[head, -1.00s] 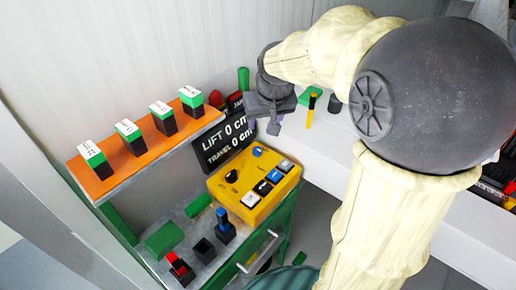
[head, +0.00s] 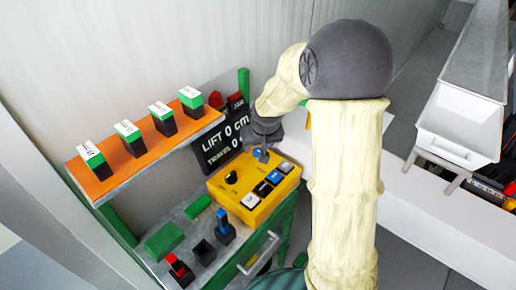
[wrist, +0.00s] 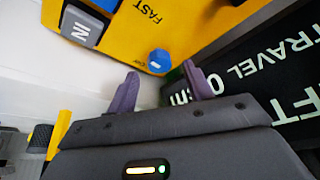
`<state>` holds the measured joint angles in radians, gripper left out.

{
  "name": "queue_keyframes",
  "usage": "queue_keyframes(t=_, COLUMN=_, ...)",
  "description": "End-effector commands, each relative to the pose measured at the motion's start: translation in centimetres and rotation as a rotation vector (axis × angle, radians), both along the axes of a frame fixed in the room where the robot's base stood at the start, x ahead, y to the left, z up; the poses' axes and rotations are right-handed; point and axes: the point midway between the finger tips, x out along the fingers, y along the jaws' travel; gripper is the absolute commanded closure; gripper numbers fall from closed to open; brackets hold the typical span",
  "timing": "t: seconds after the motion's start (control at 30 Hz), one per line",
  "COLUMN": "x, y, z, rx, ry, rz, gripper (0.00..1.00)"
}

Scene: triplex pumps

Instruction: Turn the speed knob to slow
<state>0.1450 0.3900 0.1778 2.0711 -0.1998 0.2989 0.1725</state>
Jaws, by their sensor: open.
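The yellow control box (head: 250,204) sits on the green-framed bench. A blue knob (head: 259,155) is at its far corner; in the wrist view it is a blue faceted knob (wrist: 159,61), with the word FAST printed on the panel a little way off. A black knob (head: 231,177) stands at the left of the box. My gripper (wrist: 160,84) is open and empty, its two purple fingers apart. In the wrist view the blue knob shows beyond and between the fingertips. In the head view my gripper (head: 264,146) is just above the knob and partly covers it. I cannot tell whether they touch.
A black display (head: 222,146) reading LIFT and TRAVEL stands close behind the box. Several push buttons (head: 269,182) line its right side. An orange shelf (head: 112,176) with green-and-black switches is at the left. A blue-topped switch (head: 223,228) stands in front.

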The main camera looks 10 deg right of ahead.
Motion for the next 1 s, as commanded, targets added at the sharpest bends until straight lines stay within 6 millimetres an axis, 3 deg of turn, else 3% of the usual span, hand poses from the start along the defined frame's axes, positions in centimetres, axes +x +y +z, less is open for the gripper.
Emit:
queue_keyframes(t=0.2, x=0.8, y=0.0, z=-2.0, rx=0.0, ry=0.001, rz=0.0, gripper=0.49)
queue_keyframes(t=0.5, x=1.0, y=0.0, z=-2.2, rx=-0.001, ry=-0.001, rz=0.0, gripper=0.49)
queue_keyframes(t=0.73, x=0.9, y=0.0, z=-2.2, rx=-0.001, ry=-0.001, rz=0.0, gripper=0.94)
queue_keyframes(t=1.0, x=0.9, y=-0.1, z=-2.1, rx=-0.001, ry=0.0, rz=0.012, gripper=0.93)
